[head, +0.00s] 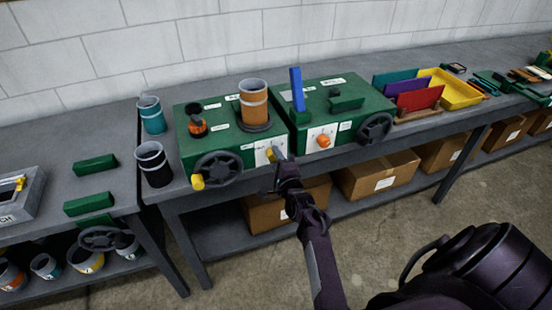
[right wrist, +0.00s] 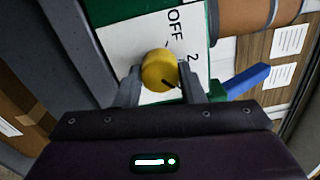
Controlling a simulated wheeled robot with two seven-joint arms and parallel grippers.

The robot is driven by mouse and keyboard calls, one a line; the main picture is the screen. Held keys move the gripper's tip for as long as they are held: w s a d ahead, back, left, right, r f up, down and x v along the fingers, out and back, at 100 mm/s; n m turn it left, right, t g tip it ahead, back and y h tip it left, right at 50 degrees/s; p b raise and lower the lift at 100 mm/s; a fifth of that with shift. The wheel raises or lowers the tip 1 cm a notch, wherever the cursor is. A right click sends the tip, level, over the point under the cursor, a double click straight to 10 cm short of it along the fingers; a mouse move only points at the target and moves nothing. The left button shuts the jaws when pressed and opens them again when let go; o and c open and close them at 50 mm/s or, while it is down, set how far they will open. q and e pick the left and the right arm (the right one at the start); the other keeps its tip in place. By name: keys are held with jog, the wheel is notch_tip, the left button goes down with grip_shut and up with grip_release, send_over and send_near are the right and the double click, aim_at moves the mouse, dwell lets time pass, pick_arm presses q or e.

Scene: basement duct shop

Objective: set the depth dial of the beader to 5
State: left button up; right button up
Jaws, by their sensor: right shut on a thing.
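A green machine (head: 215,150) on the bench has a white dial plate (head: 262,152) on its front. Its small labels are too small to read, so I cannot tell by name that it is the beader. A yellow dial knob (right wrist: 158,70) stands on the plate; it also shows in the head view (head: 272,154). My right gripper (right wrist: 160,88) is shut on the knob, one finger on each side; in the head view the gripper (head: 278,160) reaches it from the front. The plate shows "OFF" and "2". The knob's black pointer mark aims lower right in the wrist view. Other numbers are hidden. My left gripper is not in view.
A second green machine (head: 345,105) with an orange knob (head: 323,141) and black handwheel (head: 375,128) stands close at right. The left machine has a handwheel (head: 218,169) and a banded cylinder (head: 254,103) on top. Cardboard boxes (head: 380,172) sit below the bench.

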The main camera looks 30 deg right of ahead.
dwell(0.4)
jog(key=o, duration=1)
